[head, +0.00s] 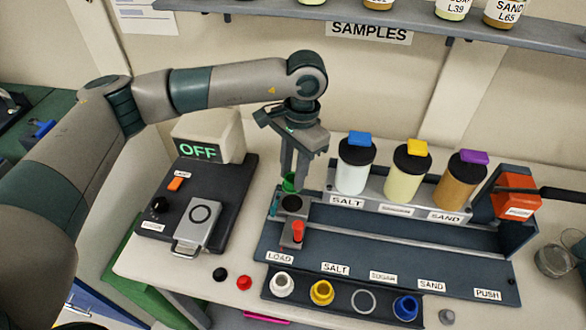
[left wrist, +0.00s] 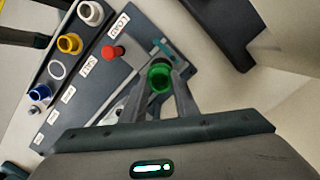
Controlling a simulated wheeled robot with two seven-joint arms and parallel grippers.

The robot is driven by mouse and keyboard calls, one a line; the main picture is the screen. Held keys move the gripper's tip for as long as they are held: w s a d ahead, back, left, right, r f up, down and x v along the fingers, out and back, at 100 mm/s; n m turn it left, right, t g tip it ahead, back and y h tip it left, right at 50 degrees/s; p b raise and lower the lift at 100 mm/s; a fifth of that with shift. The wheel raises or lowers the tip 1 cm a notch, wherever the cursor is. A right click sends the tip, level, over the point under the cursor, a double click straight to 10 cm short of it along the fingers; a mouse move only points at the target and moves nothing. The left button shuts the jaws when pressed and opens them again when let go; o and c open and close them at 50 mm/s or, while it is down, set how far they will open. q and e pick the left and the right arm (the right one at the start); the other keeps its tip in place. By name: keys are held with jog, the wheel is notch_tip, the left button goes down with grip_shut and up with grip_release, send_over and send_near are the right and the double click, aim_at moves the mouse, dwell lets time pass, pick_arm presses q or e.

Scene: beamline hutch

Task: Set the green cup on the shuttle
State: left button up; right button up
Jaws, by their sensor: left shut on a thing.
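The green cup (head: 289,183) is between the fingertips of my left gripper (head: 290,178), which is shut on it. In the left wrist view the green cup (left wrist: 159,77) shows between the two fingers, its open mouth toward the camera. The shuttle (head: 292,205), a small carriage with a dark round seat and a red knob (head: 297,231), stands at the LOAD end of the track. The cup is at the seat's back edge in the head view; I cannot tell whether it touches. My right gripper is not in view.
A rack in front holds white (head: 281,285), yellow (head: 321,292) and blue (head: 405,308) cups and one empty ring (head: 363,301). Salt (head: 354,170) and sand (head: 461,185) dispensers flank a third behind the track. A dark device (head: 200,210) lies left. A shelf (head: 400,30) runs above.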

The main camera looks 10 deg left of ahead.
pick_arm(q)
jog(key=shift+f, duration=3)
jog(key=shift+f+b, duration=0.6)
jog(key=shift+b, duration=0.1)
jog(key=shift+r, duration=0.1)
jog(key=o, duration=1.2)
jog(key=shift+c, duration=0.2)
